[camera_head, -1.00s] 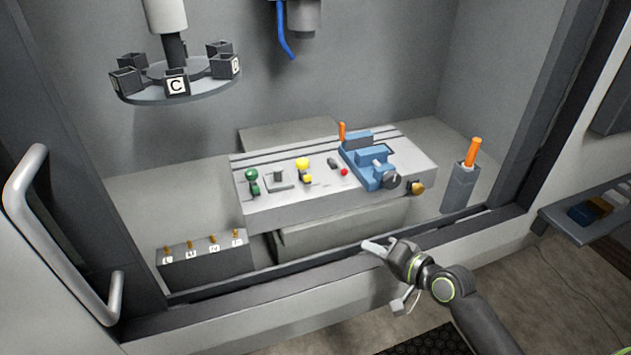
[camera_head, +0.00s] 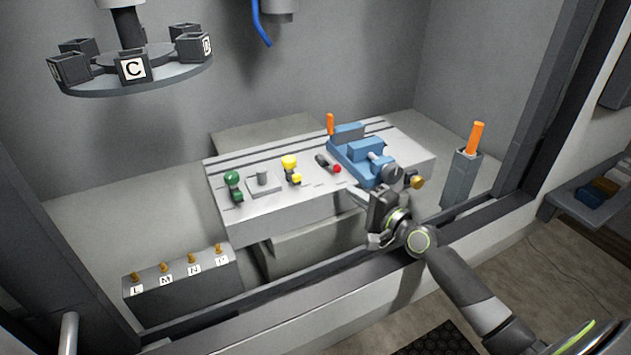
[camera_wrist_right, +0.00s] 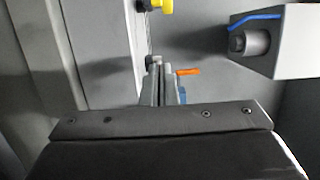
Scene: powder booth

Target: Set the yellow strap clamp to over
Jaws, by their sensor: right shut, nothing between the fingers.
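The yellow strap clamp (camera_head: 291,166) stands on the grey slotted table (camera_head: 285,212), between a green clamp (camera_head: 233,184) and a red-knobbed clamp (camera_head: 325,163). Its yellow head sits above a dark base with another yellow part at its right. My right gripper (camera_head: 356,197) is in front of the table's front edge, to the right of the yellow clamp and apart from it. In the right wrist view its fingers (camera_wrist_right: 160,72) are together and empty, and a yellow part (camera_wrist_right: 158,5) shows at the top edge. My left gripper is out of view.
A blue vise (camera_head: 362,153) stands at the right of the table, close to my right gripper. A grey holder (camera_head: 461,180) with an orange handle stands further right. A labelled rack (camera_head: 180,287) is at the front left. A carousel (camera_head: 135,85) hangs at the upper left.

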